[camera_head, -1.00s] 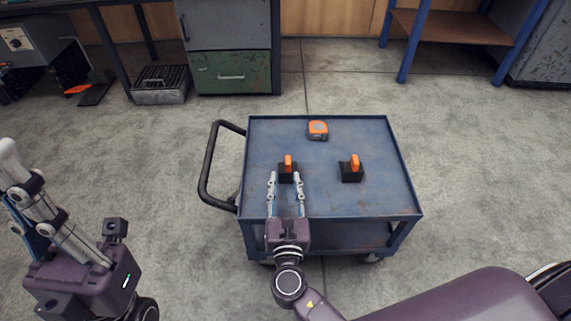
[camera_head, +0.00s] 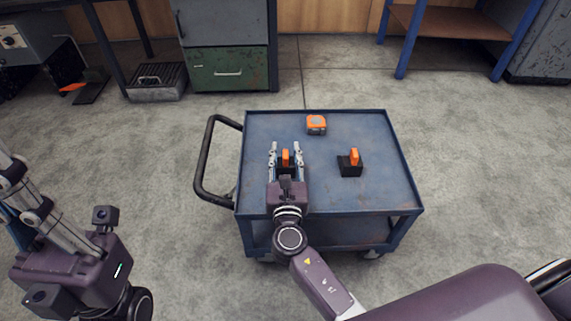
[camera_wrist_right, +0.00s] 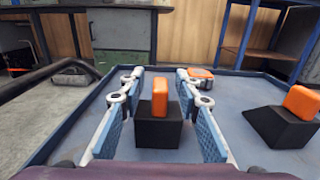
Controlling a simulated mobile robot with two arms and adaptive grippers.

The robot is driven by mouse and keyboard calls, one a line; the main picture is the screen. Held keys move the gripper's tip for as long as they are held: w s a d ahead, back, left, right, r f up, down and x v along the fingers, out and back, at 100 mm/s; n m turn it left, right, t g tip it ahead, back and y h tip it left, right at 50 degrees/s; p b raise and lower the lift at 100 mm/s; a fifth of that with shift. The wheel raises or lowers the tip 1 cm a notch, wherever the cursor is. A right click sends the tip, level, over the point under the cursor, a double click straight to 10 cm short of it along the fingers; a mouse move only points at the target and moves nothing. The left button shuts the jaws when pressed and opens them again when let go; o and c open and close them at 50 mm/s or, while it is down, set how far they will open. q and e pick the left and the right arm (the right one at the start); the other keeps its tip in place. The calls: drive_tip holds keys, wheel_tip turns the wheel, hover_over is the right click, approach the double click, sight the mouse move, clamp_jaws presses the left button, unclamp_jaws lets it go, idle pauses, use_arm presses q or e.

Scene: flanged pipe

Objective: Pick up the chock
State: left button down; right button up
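Two black chocks with orange handles stand on the blue cart (camera_head: 330,200). The left chock (camera_head: 286,159) is between the fingers of my right gripper (camera_head: 286,150), partly hidden by them. In the right wrist view this chock (camera_wrist_right: 158,128) sits upright between the two open finger pads (camera_wrist_right: 157,118), with gaps visible on both sides. The right chock (camera_head: 350,166) stands apart to the right; it also shows in the right wrist view (camera_wrist_right: 285,124). My right gripper is open. My left gripper is at the left edge, off the cart, with its fingertips cut off by the frame.
An orange tape measure (camera_head: 316,125) lies near the back of the cart, beyond the chocks. The cart has a raised rim and a black handle (camera_head: 207,170) on its left. The right part of the cart top is clear. A green drawer cabinet (camera_head: 229,70) stands behind.

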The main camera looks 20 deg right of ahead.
clamp_jaws()
